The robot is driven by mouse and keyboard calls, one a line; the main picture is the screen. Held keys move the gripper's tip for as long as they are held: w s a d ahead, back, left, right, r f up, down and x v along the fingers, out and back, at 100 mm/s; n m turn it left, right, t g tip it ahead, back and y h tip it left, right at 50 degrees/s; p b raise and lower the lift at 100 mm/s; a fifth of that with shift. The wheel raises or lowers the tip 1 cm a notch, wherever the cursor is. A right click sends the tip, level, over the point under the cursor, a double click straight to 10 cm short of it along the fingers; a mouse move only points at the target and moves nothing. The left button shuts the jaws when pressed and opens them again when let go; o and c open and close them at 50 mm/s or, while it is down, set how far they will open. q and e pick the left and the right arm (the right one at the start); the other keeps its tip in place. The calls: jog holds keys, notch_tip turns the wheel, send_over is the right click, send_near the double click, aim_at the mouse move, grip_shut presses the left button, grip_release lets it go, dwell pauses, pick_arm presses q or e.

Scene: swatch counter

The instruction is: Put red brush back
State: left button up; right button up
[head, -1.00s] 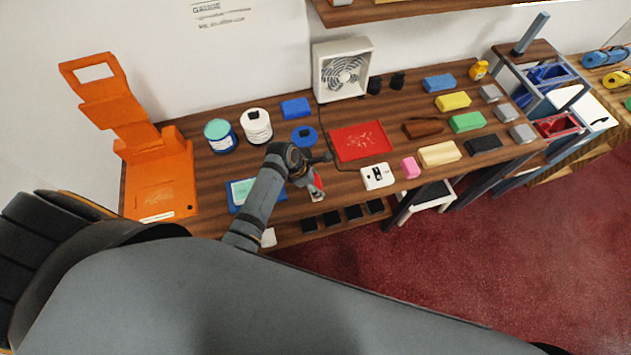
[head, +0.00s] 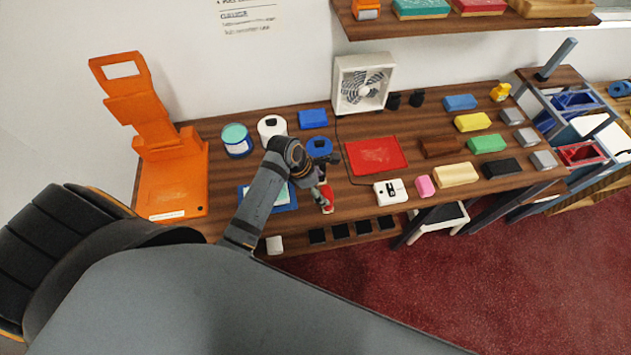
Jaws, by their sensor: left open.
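My left gripper (head: 321,178) reaches over the front of the wooden counter (head: 225,215), pointing down and right, and its jaws are open. A small red thing (head: 327,199), which looks like the red brush, is right at its fingertips. It is too small to tell whether it touches the fingers or the counter. A flat red tray (head: 374,156) lies to the right of the gripper. A blue tray (head: 289,207) is partly hidden behind my left arm. My right gripper is not in view.
Near the gripper are a blue spool (head: 318,147), a white spool (head: 271,127) and a white block (head: 390,191). An orange stand (head: 172,185) is at the left. A fan (head: 362,84) stands at the back. Several coloured blocks fill the right side.

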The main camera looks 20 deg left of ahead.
pick_arm(q)
jog(key=v, duration=0.5)
jog(key=shift+a+r, duration=0.15)
jog(key=shift+r, duration=0.2)
